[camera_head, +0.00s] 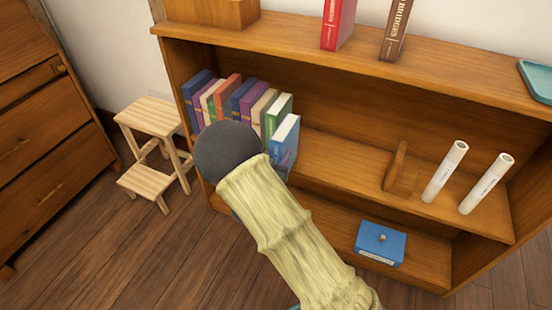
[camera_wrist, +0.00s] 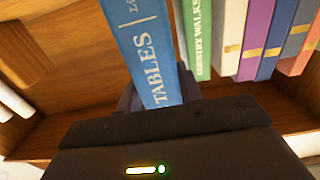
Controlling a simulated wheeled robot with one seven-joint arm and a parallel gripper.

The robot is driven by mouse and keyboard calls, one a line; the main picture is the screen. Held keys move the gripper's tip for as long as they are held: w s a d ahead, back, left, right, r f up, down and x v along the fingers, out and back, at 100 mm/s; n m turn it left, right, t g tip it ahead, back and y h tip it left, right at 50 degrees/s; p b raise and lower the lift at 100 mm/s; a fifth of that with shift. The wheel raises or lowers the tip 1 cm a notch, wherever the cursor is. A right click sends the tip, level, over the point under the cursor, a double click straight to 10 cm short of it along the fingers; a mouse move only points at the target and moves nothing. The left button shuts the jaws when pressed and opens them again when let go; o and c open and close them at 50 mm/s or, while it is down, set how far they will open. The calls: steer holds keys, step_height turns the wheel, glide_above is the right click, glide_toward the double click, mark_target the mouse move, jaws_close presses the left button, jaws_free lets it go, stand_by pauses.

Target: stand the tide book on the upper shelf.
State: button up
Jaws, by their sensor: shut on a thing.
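The blue tide book (camera_head: 285,133) is upright at the right end of the book row on the upper shelf (camera_head: 330,158). Its spine, with "TABLES" in white letters, also shows in the wrist view (camera_wrist: 145,45). My gripper (camera_wrist: 160,98) is shut on the lower part of this book. In the head view my arm hides most of the gripper and the book's foot, so I cannot tell whether the book touches the shelf. The green "Country Walks" book (camera_wrist: 213,35) is beside it, with a narrow gap between them in the wrist view.
Several other books (camera_head: 225,98) stand left of the green one. A wooden bookend (camera_head: 398,170) and two white rolls (camera_head: 445,172) (camera_head: 486,184) are on the shelf to the right, with bare board between. A blue box (camera_head: 381,243) is below. A step stool (camera_head: 150,118) stands left.

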steer(key=w, duration=0.4)
steer(key=shift+a+f, duration=0.3)
steer(key=shift+a, duration=0.05)
stand_by(0.4)
steer(key=o, duration=1.3)
steer(key=shift+s, duration=0.1)
steer(key=shift+f, duration=0.15)
steer(key=shift+s, duration=0.1)
steer(key=p+v, duration=0.2)
steer(key=v, duration=1.5)
steer(key=shift+s+a+p, duration=0.1)
steer(key=shift+p, duration=0.25)
